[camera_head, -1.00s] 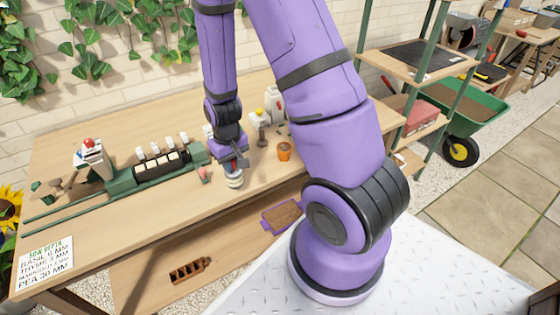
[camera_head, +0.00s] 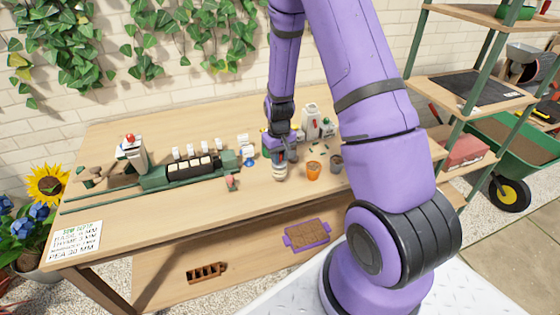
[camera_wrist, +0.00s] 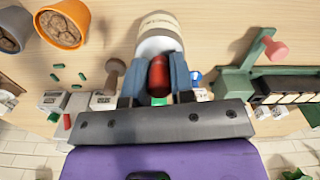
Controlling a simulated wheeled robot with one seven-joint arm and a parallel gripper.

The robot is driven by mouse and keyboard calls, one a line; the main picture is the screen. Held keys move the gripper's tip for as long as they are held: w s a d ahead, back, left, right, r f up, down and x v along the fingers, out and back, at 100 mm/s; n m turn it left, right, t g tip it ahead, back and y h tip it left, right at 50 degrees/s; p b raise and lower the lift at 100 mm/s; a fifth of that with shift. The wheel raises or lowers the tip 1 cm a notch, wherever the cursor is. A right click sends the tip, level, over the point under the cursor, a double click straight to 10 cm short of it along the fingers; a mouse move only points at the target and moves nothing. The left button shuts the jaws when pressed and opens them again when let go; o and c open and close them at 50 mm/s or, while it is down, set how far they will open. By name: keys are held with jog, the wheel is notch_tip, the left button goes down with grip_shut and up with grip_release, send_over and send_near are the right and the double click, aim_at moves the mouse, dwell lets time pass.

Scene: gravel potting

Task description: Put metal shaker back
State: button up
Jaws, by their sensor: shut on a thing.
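My gripper (camera_head: 279,155) is over the wooden bench, pointing down, to the left of an orange pot (camera_head: 313,171). Its fingers (camera_wrist: 155,88) are shut on the metal shaker (camera_wrist: 160,40), a silvery cylinder with a cream label. A red part (camera_wrist: 158,75) shows between the fingers. In the head view the shaker (camera_head: 279,173) hangs upright below my gripper, its lower end near the bench top. I cannot tell whether it touches. The label's writing is too small to read.
A dark grey pot (camera_head: 336,163) stands right of the orange one. A green rail fixture (camera_head: 180,172) with a pink knob (camera_head: 231,182) lies to the left. White tags and bottles (camera_head: 311,120) stand behind my gripper. The bench front is clear.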

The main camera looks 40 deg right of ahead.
jog(key=shift+w+d+f, duration=0.1)
jog(key=shift+w+d, duration=0.5)
jog(key=shift+w, duration=0.05)
jog(key=shift+w+d+f, duration=0.1)
jog(key=shift+f, duration=1.65)
jog(key=shift+f, duration=0.1)
jog(key=o, duration=0.8)
